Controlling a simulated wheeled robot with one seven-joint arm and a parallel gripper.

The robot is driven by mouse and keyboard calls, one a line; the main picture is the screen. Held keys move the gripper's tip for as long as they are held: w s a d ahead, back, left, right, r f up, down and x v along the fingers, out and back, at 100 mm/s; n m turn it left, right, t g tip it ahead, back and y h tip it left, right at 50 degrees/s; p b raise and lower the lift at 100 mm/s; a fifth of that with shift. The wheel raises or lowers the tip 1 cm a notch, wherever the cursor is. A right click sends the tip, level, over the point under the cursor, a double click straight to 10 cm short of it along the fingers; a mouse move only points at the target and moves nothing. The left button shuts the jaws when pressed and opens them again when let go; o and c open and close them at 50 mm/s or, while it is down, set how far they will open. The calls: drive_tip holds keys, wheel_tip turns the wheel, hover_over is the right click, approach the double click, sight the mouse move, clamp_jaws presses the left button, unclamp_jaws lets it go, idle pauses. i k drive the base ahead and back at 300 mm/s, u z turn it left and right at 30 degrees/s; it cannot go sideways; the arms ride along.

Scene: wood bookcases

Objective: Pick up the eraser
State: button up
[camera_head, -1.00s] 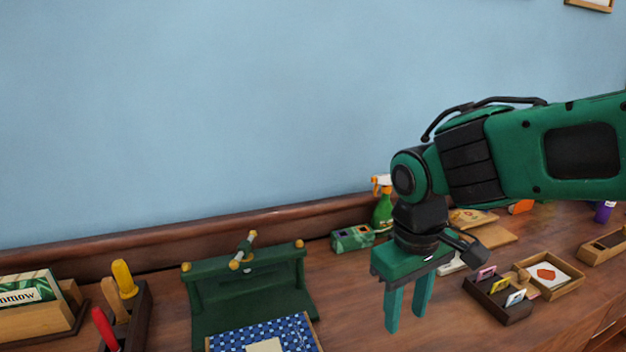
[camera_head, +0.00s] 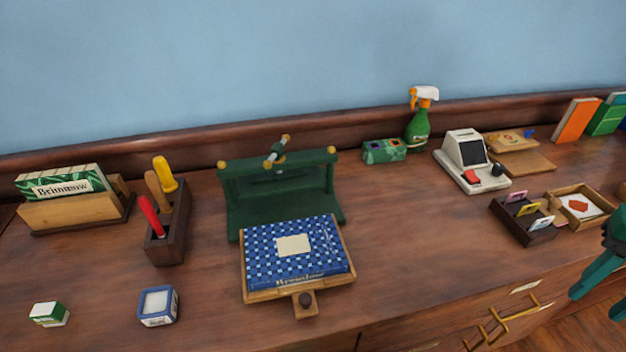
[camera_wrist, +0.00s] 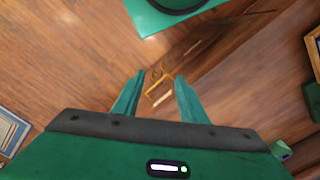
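No object is clearly recognisable as the eraser. A small white and green block (camera_head: 50,314) lies at the front left of the desktop and may be it. A small blue and white block (camera_head: 158,306) to its right is another possible match. My gripper (camera_head: 598,268) is at the far right edge of the head view, partly cut off, in front of the desk and far from both blocks. In the wrist view my gripper (camera_wrist: 157,80) has its two green fingers apart with nothing between them, above the floor and drawer fronts.
The wooden desktop (camera_head: 400,220) holds a green press with a blue patterned book (camera_head: 310,250), a tool holder (camera_head: 180,235), a card rack (camera_head: 525,218), a card reader (camera_head: 470,160) and a spray bottle (camera_head: 417,125). Bare wood surrounds the two small blocks.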

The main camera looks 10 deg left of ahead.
sight(52, 314)
drive_tip(key=u, duration=2.25)
